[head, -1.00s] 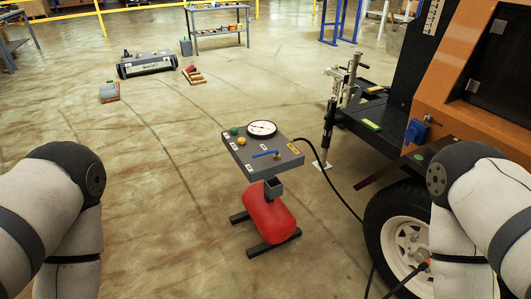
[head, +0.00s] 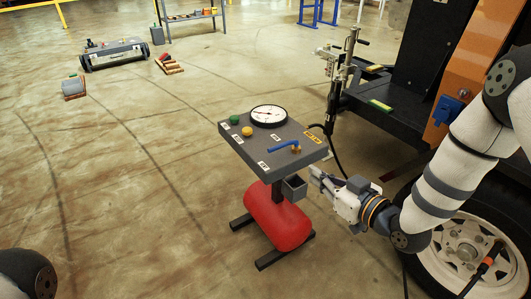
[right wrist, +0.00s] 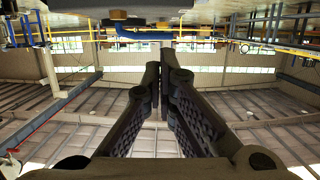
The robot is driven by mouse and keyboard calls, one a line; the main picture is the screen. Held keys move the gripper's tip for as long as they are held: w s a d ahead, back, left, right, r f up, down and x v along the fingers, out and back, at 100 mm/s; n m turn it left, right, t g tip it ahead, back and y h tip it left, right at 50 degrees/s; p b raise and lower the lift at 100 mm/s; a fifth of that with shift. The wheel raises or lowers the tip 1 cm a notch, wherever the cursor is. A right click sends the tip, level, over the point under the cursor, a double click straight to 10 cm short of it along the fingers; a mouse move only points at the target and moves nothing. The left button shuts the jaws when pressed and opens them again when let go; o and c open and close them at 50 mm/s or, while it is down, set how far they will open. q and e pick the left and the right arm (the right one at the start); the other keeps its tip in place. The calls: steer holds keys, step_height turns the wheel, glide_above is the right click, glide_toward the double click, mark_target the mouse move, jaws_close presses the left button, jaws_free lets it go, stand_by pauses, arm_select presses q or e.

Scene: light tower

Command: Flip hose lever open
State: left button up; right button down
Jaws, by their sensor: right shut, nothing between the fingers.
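The blue hose lever (head: 282,147) sits on top of the grey panel (head: 238,140), joined to a brass valve (head: 296,150) near the panel's right front edge. The lever lies roughly along the panel top. My right gripper (head: 314,176) is shut and empty, just right of the panel and a little below its top, apart from the lever. In the right wrist view, my right fingertips (right wrist: 163,68) are together, and the blue lever (right wrist: 145,34) shows at the top. My left gripper is out of view.
The panel carries a round gauge (head: 269,115), a green knob (head: 234,120) and a yellow knob (head: 247,131). A small grey box (head: 294,188) hangs below, above a red tank (head: 278,222). A wheeled orange machine (head: 466,85) stands right.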

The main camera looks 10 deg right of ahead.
mark_target(277, 148)
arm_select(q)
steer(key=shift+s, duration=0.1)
arm_select(e)
steer(key=shift+d+r, duration=0.1)
steer(key=shift+r, duration=0.15)
steer(key=b+x, duration=0.2)
steer(key=x, duration=1.2)
steer(key=shift+b, duration=0.3)
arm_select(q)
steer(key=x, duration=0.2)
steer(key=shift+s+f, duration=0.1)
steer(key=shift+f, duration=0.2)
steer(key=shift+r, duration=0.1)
arm_select(e)
steer(key=shift+w+m+t+h, duration=0.2)
steer(key=shift+m+t+h, duration=0.1)
steer(key=shift+m+h, duration=0.15)
